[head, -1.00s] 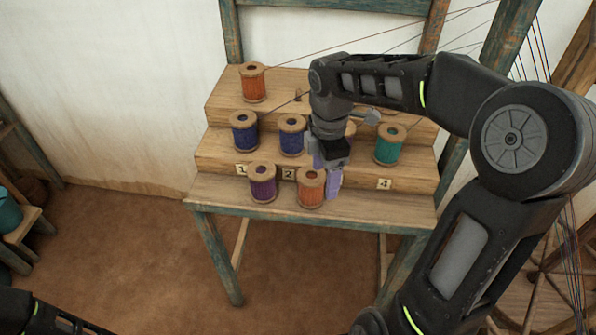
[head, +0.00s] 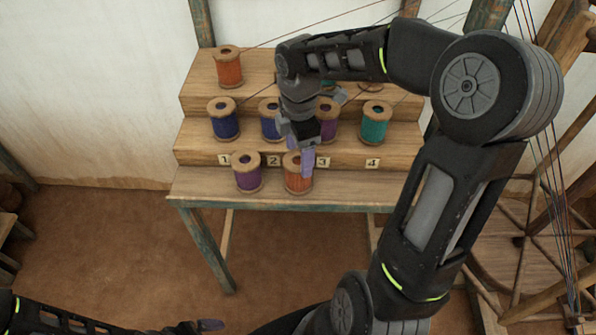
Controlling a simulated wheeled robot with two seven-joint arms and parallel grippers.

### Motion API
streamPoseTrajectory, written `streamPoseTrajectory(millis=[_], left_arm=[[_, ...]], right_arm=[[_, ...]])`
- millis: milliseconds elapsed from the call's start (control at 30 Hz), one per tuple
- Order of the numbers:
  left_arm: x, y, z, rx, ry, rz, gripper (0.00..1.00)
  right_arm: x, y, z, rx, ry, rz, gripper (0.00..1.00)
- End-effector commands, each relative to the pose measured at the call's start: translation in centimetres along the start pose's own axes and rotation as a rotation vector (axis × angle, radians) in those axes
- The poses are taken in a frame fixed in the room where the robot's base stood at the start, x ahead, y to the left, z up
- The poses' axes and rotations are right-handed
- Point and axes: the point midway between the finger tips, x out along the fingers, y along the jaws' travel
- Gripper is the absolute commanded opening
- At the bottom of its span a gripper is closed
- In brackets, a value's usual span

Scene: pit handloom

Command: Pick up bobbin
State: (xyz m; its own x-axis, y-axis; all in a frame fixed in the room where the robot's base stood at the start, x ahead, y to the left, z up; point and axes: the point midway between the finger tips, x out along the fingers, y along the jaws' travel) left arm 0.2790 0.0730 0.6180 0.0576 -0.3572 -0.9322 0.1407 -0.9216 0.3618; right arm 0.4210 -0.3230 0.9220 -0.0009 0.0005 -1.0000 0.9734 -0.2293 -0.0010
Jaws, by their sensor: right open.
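Several thread bobbins stand upright on a stepped wooden rack. On the lowest step are a purple bobbin (head: 247,175) and an orange bobbin (head: 298,182). On the middle step are a blue bobbin (head: 223,122), a second blue one (head: 268,122) partly hidden, a purple one (head: 328,120) and a teal one (head: 375,124). Another orange bobbin (head: 229,68) is on the top step. My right gripper (head: 297,158) is open, pointing down at the top of the front orange bobbin; one finger overlaps its right side. I cannot tell whether they touch. My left gripper (head: 205,325) shows partly at the bottom edge.
The rack (head: 345,183) has number tags 1 to 4 below the middle row. Its lowest step is clear to the right. Threads run up from the bobbins to the right. My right forearm hides part of the top step. A wooden wheel frame (head: 515,250) stands at right.

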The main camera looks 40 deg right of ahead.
Motion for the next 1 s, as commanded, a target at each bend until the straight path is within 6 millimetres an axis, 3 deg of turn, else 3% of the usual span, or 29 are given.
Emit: streamPoseTrajectory(millis=[267,600,1000], left_arm=[[-0.2,0.1,0.0,0.0,0.0,0.0,1.0],[-0.5,0.2,0.0,0.0,0.0,0.0,1.0],[-0.5,0.2,0.0,0.0,0.0,0.0,1.0]], right_arm=[[0.6,0.0,0.0,0.0,0.0,-0.001,0.7],[5.0,0.1,-0.1,-0.001,0.0,-0.002,0.7],[5.2,0.1,-0.1,-0.001,0.0,0.001,0.7]])
